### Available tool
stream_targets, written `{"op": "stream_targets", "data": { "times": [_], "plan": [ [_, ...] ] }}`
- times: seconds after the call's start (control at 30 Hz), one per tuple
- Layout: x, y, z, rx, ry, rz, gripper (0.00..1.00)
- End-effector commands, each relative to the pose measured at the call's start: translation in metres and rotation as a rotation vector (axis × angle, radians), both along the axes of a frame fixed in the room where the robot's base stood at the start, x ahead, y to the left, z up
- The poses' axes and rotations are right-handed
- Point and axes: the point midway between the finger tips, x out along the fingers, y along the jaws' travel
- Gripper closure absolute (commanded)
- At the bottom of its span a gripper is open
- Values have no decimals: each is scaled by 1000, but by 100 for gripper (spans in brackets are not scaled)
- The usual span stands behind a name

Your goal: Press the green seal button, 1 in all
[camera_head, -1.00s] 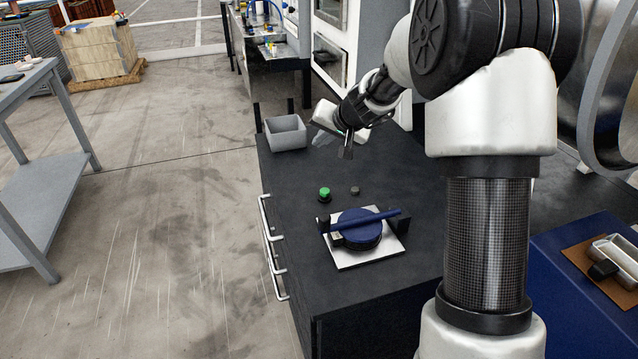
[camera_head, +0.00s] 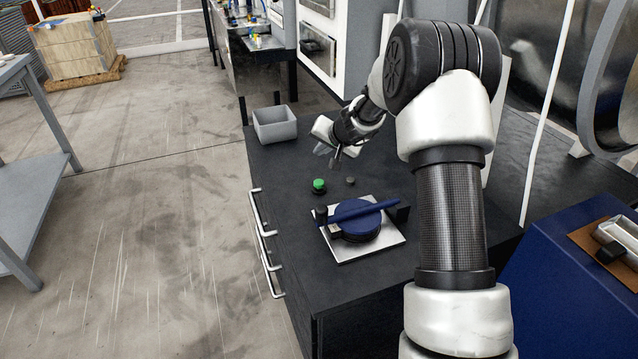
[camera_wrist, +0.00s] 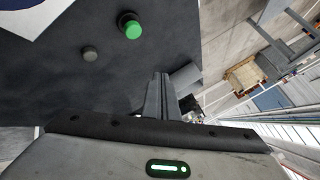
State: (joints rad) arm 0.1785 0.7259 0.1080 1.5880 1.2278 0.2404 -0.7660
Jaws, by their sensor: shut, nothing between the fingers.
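The green seal button (camera_head: 319,185) is a green cap on a dark base on the black bench top, behind the spool fixture. It also shows in the wrist view (camera_wrist: 131,27), at the top middle. My gripper (camera_head: 337,166) is above the bench, behind and slightly right of the button, apart from it. In the wrist view its fingers (camera_wrist: 160,92) are together with nothing between them, and the button lies beyond the fingertips, to their left.
A small dark knob (camera_head: 351,181) sits just right of the button. A blue spool (camera_head: 356,219) with a blue bar across it rests on a white plate (camera_head: 372,249) in front. A grey bin (camera_head: 274,125) stands at the bench's back left. Bare bench lies around the button.

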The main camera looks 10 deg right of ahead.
Motion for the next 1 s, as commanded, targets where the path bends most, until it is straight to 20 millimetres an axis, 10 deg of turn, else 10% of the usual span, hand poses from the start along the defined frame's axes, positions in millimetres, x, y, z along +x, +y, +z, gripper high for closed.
{"op": "stream_targets", "data": {
  "times": [0.5,1.0],
  "plan": [
    [0,0,-74,1,0,-1,100],
    [0,0,-82,1,0,-1,100]
  ]
}}
